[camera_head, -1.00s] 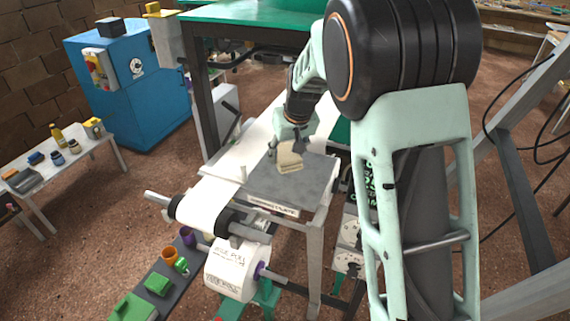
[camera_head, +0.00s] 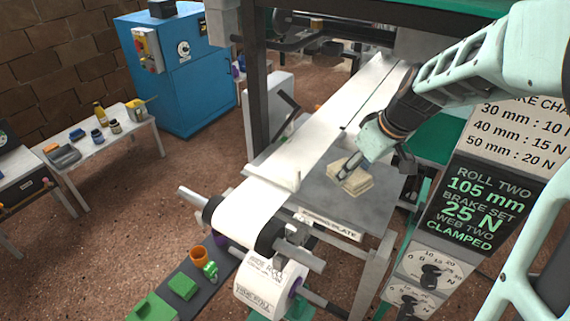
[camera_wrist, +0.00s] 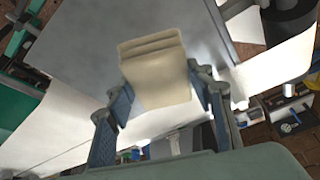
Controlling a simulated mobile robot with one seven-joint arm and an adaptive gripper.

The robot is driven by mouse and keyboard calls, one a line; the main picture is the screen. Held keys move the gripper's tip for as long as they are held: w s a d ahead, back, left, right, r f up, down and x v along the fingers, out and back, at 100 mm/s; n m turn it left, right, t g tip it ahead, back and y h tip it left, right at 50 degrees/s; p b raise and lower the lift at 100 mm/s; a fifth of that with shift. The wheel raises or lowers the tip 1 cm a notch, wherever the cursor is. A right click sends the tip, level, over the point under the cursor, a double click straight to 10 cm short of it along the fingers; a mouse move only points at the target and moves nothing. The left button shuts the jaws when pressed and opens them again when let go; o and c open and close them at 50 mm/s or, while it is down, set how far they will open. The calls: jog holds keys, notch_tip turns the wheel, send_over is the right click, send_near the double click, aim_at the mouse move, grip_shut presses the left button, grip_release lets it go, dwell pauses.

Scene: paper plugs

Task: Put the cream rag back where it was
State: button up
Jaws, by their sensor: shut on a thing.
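The cream rag (camera_head: 350,180) is a folded stack of cloth over the grey metal plate (camera_head: 376,222) beside the white paper web. My gripper (camera_head: 368,168) reaches down to it from the upper right. In the wrist view the rag (camera_wrist: 158,75) sits between the two blue fingers of my gripper (camera_wrist: 165,98), which are shut on its sides. Its folded layers show at the far edge. I cannot tell whether its underside touches the plate or is slightly above it.
The paper web (camera_head: 330,135) runs along the plate's left over a roller. A sign post with dials (camera_head: 470,215) stands close on the right. A side roll (camera_head: 268,285) and a dark tray with green blocks (camera_head: 182,287) are in front. A blue cabinet (camera_head: 185,80) stands behind.

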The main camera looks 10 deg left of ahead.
jog(key=p, duration=0.3)
send_over(284, 165)
jog(key=s+d, duration=0.1)
jog(key=shift+d, duration=0.2)
jog(key=shift+a, duration=0.1)
jog(key=shift+f, duration=1.75)
jog(key=shift+f, duration=0.1)
jog(key=shift+f, duration=0.2)
jog(key=o, duration=0.8)
jog(key=shift+r, duration=0.1)
